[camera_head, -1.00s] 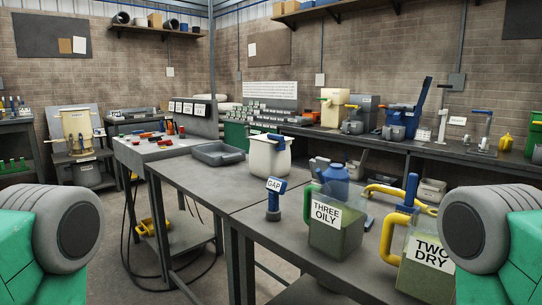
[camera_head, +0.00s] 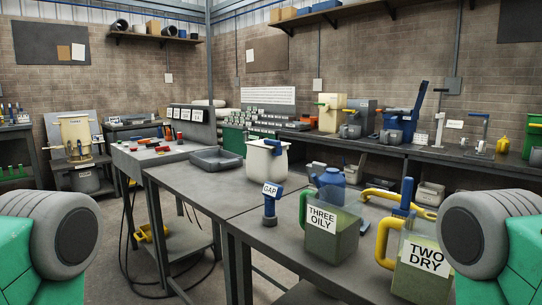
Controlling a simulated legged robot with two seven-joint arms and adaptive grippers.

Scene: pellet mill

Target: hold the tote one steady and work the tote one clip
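No container labelled "one" is readable in this view, and I cannot tell which thing is tote one or where its clip is. A green see-through jug labelled "THREE OILY" (camera_head: 331,240) stands upright on the front bench. Another green jug labelled "TWO DRY" (camera_head: 425,268), with a yellow handle, stands to its right. A white pail (camera_head: 266,164) with a blue part at its rim stands farther back on the bench; no label shows on it. Only green and grey parts of my arms show at the left and right edges. Neither gripper is in view.
A blue-topped "GAP" tool (camera_head: 271,204) stands on the bench (camera_head: 215,188) left of the jugs. A blue jar (camera_head: 331,178) is behind them. A grey tray (camera_head: 217,159) lies by the pail. A back bench (camera_head: 390,150) holds machines. Bare bench surface lies left of the GAP tool.

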